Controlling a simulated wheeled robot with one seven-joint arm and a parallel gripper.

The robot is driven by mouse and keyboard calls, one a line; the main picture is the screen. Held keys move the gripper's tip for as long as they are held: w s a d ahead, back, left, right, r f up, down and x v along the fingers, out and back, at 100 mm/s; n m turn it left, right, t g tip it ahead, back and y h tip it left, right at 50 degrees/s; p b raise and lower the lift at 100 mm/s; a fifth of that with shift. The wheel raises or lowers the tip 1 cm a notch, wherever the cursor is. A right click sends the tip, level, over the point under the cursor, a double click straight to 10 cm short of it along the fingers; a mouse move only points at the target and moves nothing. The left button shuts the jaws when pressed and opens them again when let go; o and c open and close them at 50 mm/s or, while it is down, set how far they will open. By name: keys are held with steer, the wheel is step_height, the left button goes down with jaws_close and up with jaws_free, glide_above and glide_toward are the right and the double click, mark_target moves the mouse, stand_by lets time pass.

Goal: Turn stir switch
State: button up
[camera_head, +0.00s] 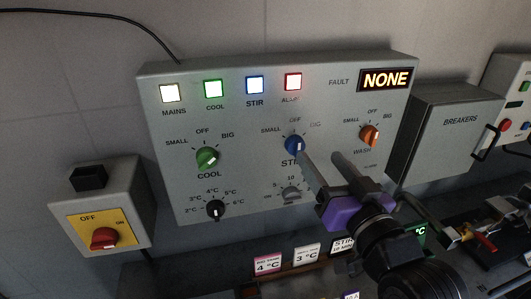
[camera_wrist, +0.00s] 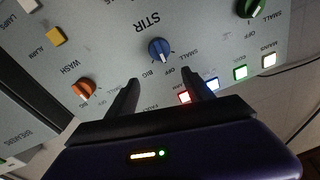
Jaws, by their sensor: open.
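The blue stir switch (camera_head: 294,146) is a round knob on the grey control panel, with SMALL, OFF and BIG marked around it. In the wrist view the blue knob (camera_wrist: 159,50) lies just beyond my fingertips, centred between them. My gripper (camera_head: 320,158) has a purple body and dark fingers, and it is open. In the wrist view the gripper's fingers (camera_wrist: 160,78) stand apart with nothing between them. The fingers appear short of the knob. The exact setting of its pointer is hard to read.
A green cool knob (camera_head: 207,157) and an orange wash knob (camera_head: 370,134) flank the switch. A black temperature dial (camera_head: 216,209) sits lower left. The lamps above are lit, and the fault display (camera_head: 386,80) reads NONE. A breaker box (camera_head: 450,130) stands out at right.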

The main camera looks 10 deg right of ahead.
mark_target(296, 147)
steer(key=w+a+f+p, duration=0.1)
steer(key=w, duration=0.6)
steer(key=shift+w+a+f+g+y, duration=0.25)
steer(key=shift+w+f+g+y, duration=0.05)
steer(key=shift+w+f+g, duration=0.1)
jaws_close()
